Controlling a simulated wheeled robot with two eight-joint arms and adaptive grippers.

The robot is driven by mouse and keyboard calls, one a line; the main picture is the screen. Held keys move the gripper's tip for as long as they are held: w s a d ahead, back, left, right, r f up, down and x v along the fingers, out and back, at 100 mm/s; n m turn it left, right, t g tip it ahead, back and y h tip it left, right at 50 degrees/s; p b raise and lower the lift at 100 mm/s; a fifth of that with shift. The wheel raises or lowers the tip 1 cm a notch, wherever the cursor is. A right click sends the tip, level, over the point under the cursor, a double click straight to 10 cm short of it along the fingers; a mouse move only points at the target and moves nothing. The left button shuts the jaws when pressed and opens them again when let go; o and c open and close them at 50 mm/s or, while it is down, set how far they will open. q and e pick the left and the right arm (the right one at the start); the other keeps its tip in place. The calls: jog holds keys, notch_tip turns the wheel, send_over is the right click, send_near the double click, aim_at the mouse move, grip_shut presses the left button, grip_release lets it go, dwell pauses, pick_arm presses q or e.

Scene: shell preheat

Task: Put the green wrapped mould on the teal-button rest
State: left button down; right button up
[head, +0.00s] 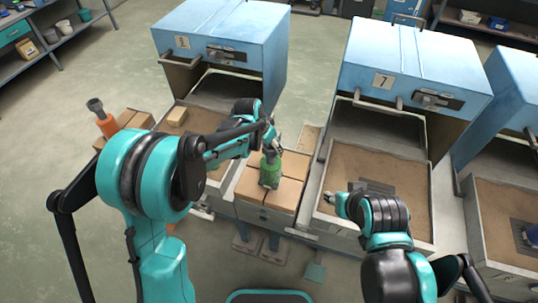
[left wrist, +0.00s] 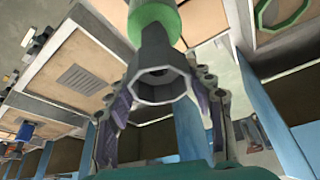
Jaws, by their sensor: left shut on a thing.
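The green wrapped mould (head: 269,171) is upright over the brick-topped rest (head: 252,188) between the two open sand trays. I cannot tell whether it touches the bricks. My left gripper (head: 273,143) is shut on its grey upper end. In the left wrist view, the mould's grey open end (left wrist: 158,82) sits between the fingers, with its green band beyond. My right arm comes in at the lower right; its gripper (head: 335,204) shows too poorly to tell its state. No teal button shows clearly on a rest; a small teal plate (head: 315,272) lies low in front.
Blue furnaces (head: 232,30) and (head: 420,55) stand behind trays of sand (head: 385,160). An orange wrapped mould (head: 105,122) stands on bricks at the left. Grey pedals (head: 246,244) lie below the brick rest.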

aim_at(271, 163)
pick_arm(q)
jog(key=shift+s+a+f, duration=0.1)
jog(key=shift+a+f, duration=0.25)
jog(key=shift+a, duration=0.05)
jog(key=shift+f+b, duration=0.5)
jog(key=shift+f, duration=1.4)
jog(key=shift+f, duration=0.2)
jog(key=c, duration=0.6)
grip_release()
jog(key=shift+r, duration=0.1)
